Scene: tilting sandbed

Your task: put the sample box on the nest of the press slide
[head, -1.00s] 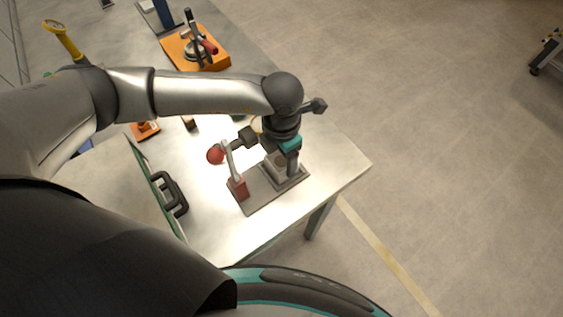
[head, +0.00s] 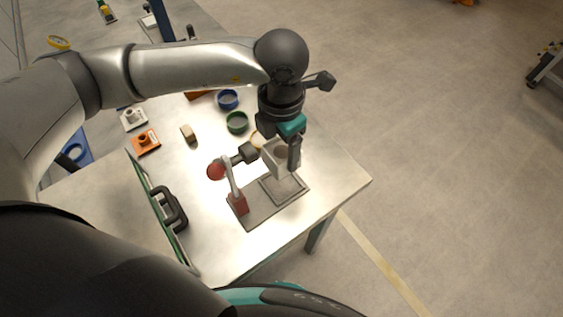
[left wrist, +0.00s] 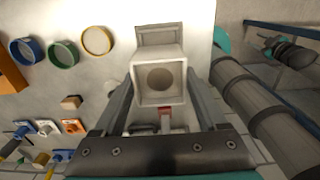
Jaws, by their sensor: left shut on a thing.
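My left gripper (head: 292,160) is shut on the sample box (head: 275,160), a pale square box with a round recess in its face. The gripper holds it above the press slide's plate, apart from it in the head view. In the left wrist view the box (left wrist: 160,78) sits between the two fingers. The nest (head: 284,190), a grey square with a raised rim, lies bare below and slightly right of the box. The press (head: 238,203) has a red block, a pale lever and a red knob, left of the nest. My right gripper is not in view.
Blue (head: 228,99) and green (head: 237,122) rings and a yellow ring (left wrist: 97,41) stand on the table behind the press. A small tan block (head: 188,133) is farther left. A green-edged panel with a dark handle (head: 172,208) stands at the left. The table's right edge is close to the nest.

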